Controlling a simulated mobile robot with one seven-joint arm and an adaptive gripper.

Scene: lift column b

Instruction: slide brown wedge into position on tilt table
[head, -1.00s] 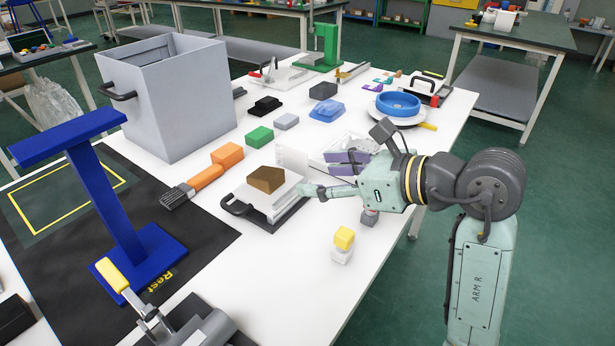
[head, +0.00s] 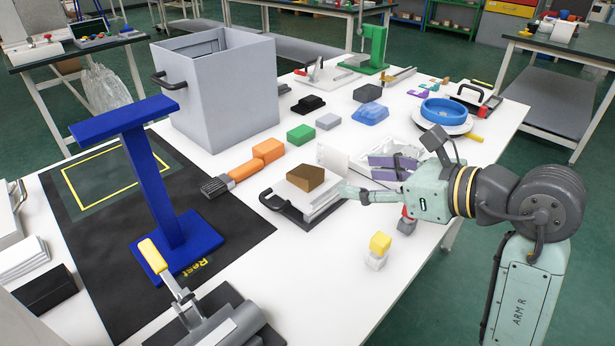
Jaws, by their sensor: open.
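The brown wedge (head: 305,177) is a small block with a sloped top. It rests on the tilt table (head: 318,207), a low pale plate with a black handle at its left front and an upright white plate (head: 332,158) behind it. My gripper (head: 359,186) is open, just right of the tilt table and wedge, with its fingers pointing left towards them. It is apart from the wedge. Whether a finger touches the tilt table cannot be told, and the far finger is hard to separate from the purple pieces behind.
Purple pieces (head: 385,162) lie behind my gripper. A yellow-topped block (head: 380,243) stands in front, near the table edge. An orange-handled brush (head: 240,170) lies left of the tilt table; a blue stand (head: 160,190) is farther left. White tabletop in front is mostly clear.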

